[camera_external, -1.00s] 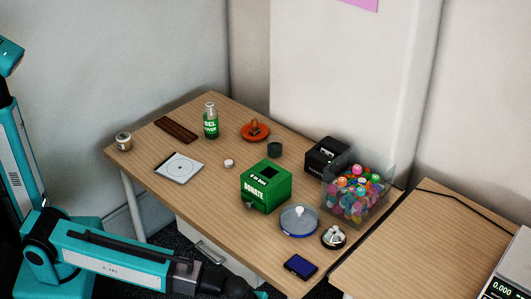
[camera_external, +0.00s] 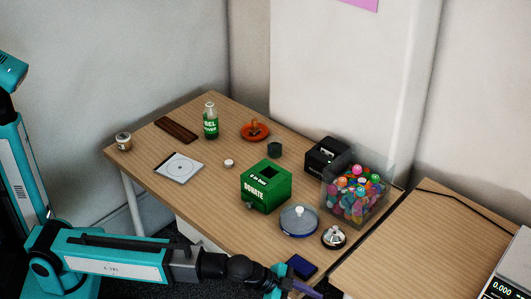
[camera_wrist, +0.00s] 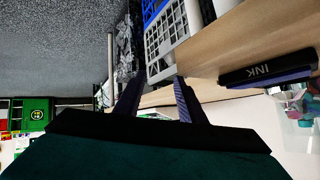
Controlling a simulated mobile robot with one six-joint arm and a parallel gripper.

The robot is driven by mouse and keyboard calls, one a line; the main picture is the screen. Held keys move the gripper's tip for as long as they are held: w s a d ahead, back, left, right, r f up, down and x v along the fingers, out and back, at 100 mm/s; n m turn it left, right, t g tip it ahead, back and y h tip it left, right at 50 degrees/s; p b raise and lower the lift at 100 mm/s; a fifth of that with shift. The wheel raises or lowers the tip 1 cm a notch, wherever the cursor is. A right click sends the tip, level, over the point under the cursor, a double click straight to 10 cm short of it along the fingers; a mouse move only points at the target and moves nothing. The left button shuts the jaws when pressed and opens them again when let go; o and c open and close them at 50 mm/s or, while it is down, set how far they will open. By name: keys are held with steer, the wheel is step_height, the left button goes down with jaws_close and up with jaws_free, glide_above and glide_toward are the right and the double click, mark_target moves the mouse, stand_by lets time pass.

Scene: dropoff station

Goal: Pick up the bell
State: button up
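A silver call bell (camera_external: 333,237) on a dark base stands upright on the wooden table (camera_external: 225,205), close to its right edge. It is right of the blue-rimmed glass-lidded dish and in front of the clear box. I cannot make out the bell in the wrist view. My gripper (camera_external: 305,288) is at the table's front edge by the ink pad, below and left of the bell and apart from it. In the wrist view my gripper (camera_wrist: 156,84) has its two purple fingers spread with nothing between them.
The ink pad (camera_external: 301,266) is nearest my gripper; it shows at right in the wrist view (camera_wrist: 265,74). The glass-lidded dish (camera_external: 299,221), clear box of colourful balls (camera_external: 329,194) and green donation box (camera_external: 266,187) stand behind. A second table (camera_external: 400,245) adjoins.

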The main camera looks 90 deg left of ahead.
steer(key=a+r+n+t, duration=0.1)
steer(key=a+r, duration=0.1)
steer(key=a, duration=0.2)
steer(key=w+a+r+n+t+y+p, duration=0.1)
steer(key=a+r, duration=0.2)
steer(key=a, duration=0.2)
steer(key=a+r+n+t+y+p, duration=0.1)
steer(key=a+r+n, duration=0.1)
steer(key=a, duration=0.3)
steer(key=shift+w+a+r, duration=0.15)
steer(key=shift+a+r, duration=0.1)
steer(key=shift+r, duration=0.15)
steer(key=n+y+p, duration=0.2)
glide_toward(335, 227)
steer(key=shift+w+d+f+t, duration=0.1)
steer(key=shift+d+f+t, duration=0.1)
steer(key=shift+d+t, duration=0.1)
steer(key=shift+a, duration=0.5)
steer(key=shift+x, duration=4.2)
steer(key=shift+w+f, duration=0.1)
steer(key=shift+f, duration=0.05)
steer(key=shift+x, duration=2.5)
steer(key=shift+d+f, duration=0.1)
